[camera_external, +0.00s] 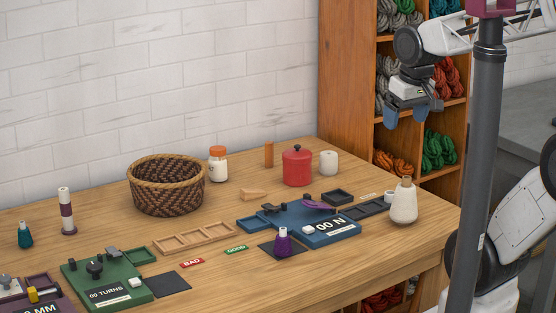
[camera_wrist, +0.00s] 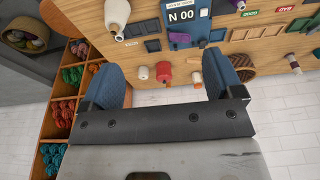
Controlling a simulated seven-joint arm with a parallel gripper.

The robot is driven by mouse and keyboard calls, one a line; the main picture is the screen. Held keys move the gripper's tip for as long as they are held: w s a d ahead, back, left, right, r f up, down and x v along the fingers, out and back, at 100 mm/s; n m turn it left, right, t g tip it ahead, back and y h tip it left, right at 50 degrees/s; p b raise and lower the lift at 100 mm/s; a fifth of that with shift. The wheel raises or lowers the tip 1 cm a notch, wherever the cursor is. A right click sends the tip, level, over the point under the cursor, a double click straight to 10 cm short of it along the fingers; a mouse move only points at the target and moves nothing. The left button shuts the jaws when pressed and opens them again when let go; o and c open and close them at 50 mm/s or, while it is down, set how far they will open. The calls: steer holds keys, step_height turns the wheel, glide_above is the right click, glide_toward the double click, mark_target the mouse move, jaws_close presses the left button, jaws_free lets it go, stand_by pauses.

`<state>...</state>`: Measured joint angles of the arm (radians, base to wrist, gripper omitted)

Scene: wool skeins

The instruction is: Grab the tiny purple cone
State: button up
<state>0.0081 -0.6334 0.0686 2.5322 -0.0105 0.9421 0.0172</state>
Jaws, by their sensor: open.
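The tiny purple cone (camera_external: 283,244) stands upright with a pale tip on a dark square mat (camera_external: 266,249), in front of the blue station (camera_external: 325,232). In the wrist view, a small dark cone shape (camera_wrist: 237,5) with a light tip is cut by the top edge; it appears to be this cone. My gripper (camera_external: 413,112) is open and empty, high above the table's back right, beside the shelf and well away from the cone. Its blue fingers stand wide apart in the wrist view (camera_wrist: 163,78), with nothing between them.
A red canister (camera_external: 297,167), a white cone (camera_external: 404,203) and a woven basket (camera_external: 166,186) stand on the table. A green station (camera_external: 104,281) is at the front left. The wool shelf (camera_external: 345,90) rises behind the right side.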

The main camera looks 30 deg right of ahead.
stand_by(0.3)
steer(key=c, duration=0.4)
steer(key=w+a+f+m+g+y, duration=0.35)
steer(key=w+a+f, duration=0.2)
steer(key=f, duration=0.25)
steer(key=w+a+f+m+g+y, duration=0.2)
steer(key=w+a+f+m+y, duration=0.25)
steer(key=a+f, duration=0.2)
steer(key=m+t+y, duration=0.2)
steer(key=m+y, duration=0.4)
steer(key=m, duration=0.3)
glide_toward(283, 241)
steer(key=a, duration=0.1)
steer(key=w+a, duration=0.1)
steer(key=a, duration=0.1)
steer(key=shift+r, duration=0.15)
steer(key=shift+x, duration=1.25)
steer(key=shift+a, duration=0.1)
